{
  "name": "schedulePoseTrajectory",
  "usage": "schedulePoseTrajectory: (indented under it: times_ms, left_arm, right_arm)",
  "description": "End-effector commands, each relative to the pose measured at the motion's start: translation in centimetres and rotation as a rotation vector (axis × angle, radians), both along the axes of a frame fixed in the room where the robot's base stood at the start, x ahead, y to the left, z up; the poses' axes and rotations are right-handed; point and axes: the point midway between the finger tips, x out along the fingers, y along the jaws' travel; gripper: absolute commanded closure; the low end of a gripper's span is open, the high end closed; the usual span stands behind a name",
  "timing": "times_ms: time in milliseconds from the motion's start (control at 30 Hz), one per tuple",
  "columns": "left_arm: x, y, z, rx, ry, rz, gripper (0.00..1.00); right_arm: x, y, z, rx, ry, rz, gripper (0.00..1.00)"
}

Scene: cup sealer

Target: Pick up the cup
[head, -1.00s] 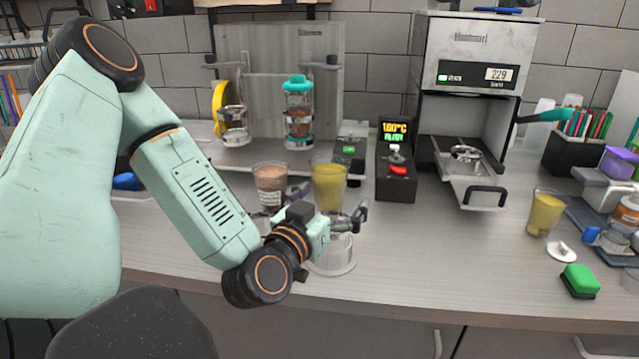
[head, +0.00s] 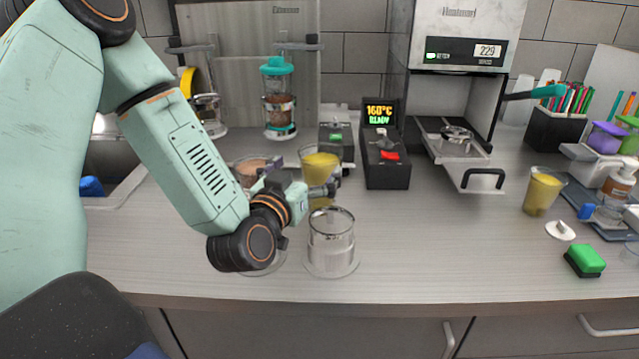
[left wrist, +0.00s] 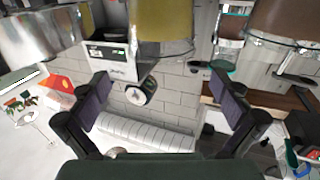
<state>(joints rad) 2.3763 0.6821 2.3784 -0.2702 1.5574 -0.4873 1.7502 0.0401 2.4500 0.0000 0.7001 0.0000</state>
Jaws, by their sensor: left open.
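A clear cup of yellow drink (head: 321,163) stands upright on the counter, just behind my left gripper (head: 300,191). The gripper is open, and one finger overlaps the cup's lower part in the head view. In the left wrist view, the fingers (left wrist: 165,100) are spread wide with nothing between them, and the yellow cup (left wrist: 163,22) shows beyond them at the top. I cannot tell whether a finger touches it. A cup of brown drink (head: 248,170) stands to its left, partly hidden by my arm; it also shows in the left wrist view (left wrist: 290,22). My right gripper is not in view.
A black control box (head: 386,170) and the sealer (head: 460,110) are to the right.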

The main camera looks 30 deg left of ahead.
Motion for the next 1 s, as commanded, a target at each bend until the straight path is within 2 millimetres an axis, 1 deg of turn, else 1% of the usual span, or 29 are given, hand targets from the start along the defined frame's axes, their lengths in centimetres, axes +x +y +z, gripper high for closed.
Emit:
schedulePoseTrajectory:
  times_ms: [33,100,367,533,633,767,967,1000]
  left_arm:
    - [0.8,0.1,0.0,0.006,-0.003,-0.001,0.0]
    - [1.7,0.3,0.0,0.006,-0.002,-0.001,0.0]
    - [3.6,0.9,-0.2,0.003,0.0,-0.001,0.0]
    - [6.0,1.4,-0.9,0.005,-0.001,-0.001,0.0]
    - [7.1,1.8,-0.8,0.003,-0.001,0.0,0.0]
    - [7.8,2.0,-0.8,0.0,0.0,0.0,0.0]
    - [7.9,2.0,-0.8,-0.001,0.0,0.0,0.0]
    - [7.9,2.0,-0.8,0.0,0.0,0.0,0.02]
  right_arm:
    - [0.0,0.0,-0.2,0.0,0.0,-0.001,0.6]
    - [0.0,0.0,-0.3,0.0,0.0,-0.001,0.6]
    - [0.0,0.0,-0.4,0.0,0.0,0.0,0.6]
    - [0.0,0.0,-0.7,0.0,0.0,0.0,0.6]
    - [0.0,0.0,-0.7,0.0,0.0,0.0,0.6]
    - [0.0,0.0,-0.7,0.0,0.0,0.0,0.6]
    - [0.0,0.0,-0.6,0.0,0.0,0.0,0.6]
    - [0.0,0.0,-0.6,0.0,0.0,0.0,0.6]
